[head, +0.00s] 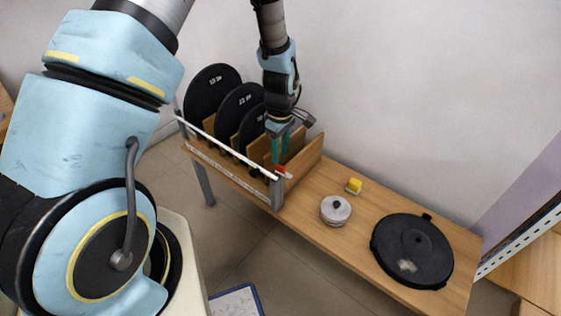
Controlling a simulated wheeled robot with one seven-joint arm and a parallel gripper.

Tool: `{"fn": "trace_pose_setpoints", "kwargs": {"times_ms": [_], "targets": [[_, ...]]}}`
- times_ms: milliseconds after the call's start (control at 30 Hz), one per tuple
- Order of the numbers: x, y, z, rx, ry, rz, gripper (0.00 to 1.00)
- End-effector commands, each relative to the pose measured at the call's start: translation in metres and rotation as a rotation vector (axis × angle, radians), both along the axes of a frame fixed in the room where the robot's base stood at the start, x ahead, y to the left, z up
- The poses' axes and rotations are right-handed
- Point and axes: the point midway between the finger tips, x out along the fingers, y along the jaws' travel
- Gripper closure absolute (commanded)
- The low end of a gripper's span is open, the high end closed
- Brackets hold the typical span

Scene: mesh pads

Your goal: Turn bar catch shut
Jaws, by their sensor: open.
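A wooden rack (312,157) stands on the bench at the left, with several black round pads upright in its slots. A thin white bar (225,149) runs along the rack's front. A small red catch (281,170) sits at the bar's right end, by the grey corner post. My gripper (279,160) points down right at this end, its teal fingers open and just above or beside the catch. I cannot tell whether they touch it. The fingers partly cover the catch, so its exact angle is unclear.
On the wooden bench (330,243), right of the rack, are a lidded white pot (336,210), a yellow block (354,186) and a large black round pad (412,252) lying flat. The wall is close behind the rack. A blue-edged board (236,302) is low at the front.

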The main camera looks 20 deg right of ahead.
Motion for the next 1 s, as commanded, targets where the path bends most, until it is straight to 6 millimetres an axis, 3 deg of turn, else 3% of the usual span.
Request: {"fn": "trace_pose_setpoints", "kwargs": {"times_ms": [100,300,700,1000], "targets": [[0.000,0.001,-0.020,0.002,0.002,-0.001,0.55],[0.000,0.000,-0.042,0.001,0.001,-0.001,0.55],[0.000,0.000,-0.049,-0.001,-0.001,-0.001,0.55],[0.000,0.000,-0.049,-0.001,-0.001,-0.001,0.89]]}}
